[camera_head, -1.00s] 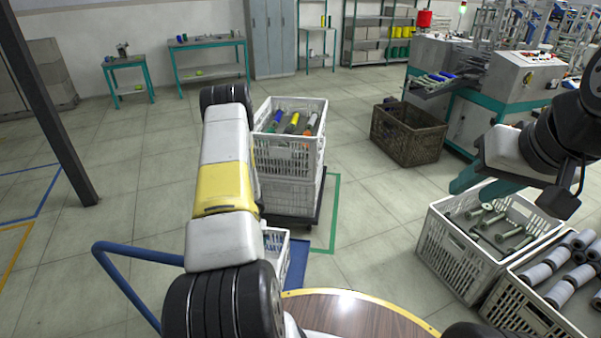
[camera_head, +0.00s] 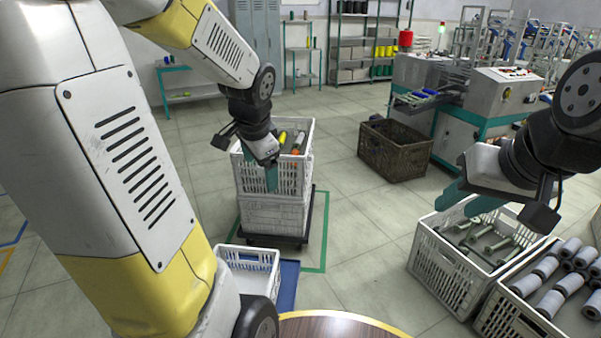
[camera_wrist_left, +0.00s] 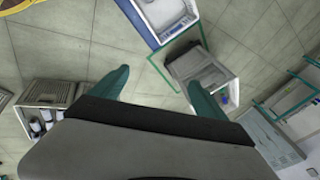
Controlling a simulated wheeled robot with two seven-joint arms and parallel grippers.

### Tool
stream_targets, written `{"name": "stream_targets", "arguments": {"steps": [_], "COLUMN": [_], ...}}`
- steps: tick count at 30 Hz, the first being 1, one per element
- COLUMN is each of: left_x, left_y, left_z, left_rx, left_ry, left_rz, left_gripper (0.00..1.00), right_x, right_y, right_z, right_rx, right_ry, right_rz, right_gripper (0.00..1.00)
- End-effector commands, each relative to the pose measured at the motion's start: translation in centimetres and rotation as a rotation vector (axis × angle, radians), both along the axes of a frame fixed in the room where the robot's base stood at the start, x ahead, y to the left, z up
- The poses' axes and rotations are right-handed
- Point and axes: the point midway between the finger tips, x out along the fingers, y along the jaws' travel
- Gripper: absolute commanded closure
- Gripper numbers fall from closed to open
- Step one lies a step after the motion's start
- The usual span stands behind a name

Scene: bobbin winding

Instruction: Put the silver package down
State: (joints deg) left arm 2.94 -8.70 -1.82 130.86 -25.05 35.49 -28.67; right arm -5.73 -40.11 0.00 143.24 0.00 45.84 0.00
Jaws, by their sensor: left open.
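I cannot make out a silver package in either view. My left gripper (camera_head: 272,178) is in front of the near side of the upper white crate on the dolly in the head view. In the left wrist view its two teal fingers (camera_wrist_left: 158,78) are spread wide, with nothing between them but floor. My right gripper (camera_head: 463,202) hangs at the right, above the white crate of green bobbins (camera_head: 432,262). Its teal fingers overlap in the picture, and no held object shows.
The stacked white crates (camera_head: 262,214) hold coloured spools. A small white bin (camera_head: 246,262) stands in front. A crate of grey rolls (camera_head: 497,318), a brown crate (camera_head: 394,155) and machines (camera_head: 490,100) are at the right. The floor between (camera_head: 355,235) is clear.

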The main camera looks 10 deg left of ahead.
Motion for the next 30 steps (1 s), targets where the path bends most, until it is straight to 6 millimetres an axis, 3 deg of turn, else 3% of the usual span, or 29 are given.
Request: {"name": "stream_targets", "arguments": {"steps": [1,6,13,18,30], "left_x": [-1.5,-6.9,-12.3,-13.8,-13.9], "left_y": [-1.2,-5.5,-9.6,-10.8,-10.8], "left_z": [1.5,4.5,6.3,6.6,6.6], "left_rx": [-0.056,-0.281,-0.526,-0.598,-0.602], "left_ry": [-0.035,-0.101,-0.124,-0.119,-0.119], "left_rz": [0.058,0.267,0.448,0.496,0.501], "left_gripper": [0.15,0.15,0.15,0.15,0.15], "right_x": [0.0,0.0,0.0,0.0,0.0], "right_y": [0.0,0.0,0.0,0.0,0.0], "right_z": [0.0,0.0,0.0,0.0,0.0], "right_rx": [0.000,0.000,0.000,0.000,0.000], "right_ry": [0.000,0.000,0.000,0.000,0.000], "right_rz": [0.000,0.000,0.000,0.000,0.000], "right_gripper": [0.64,0.64,0.64,0.64,0.64]}}
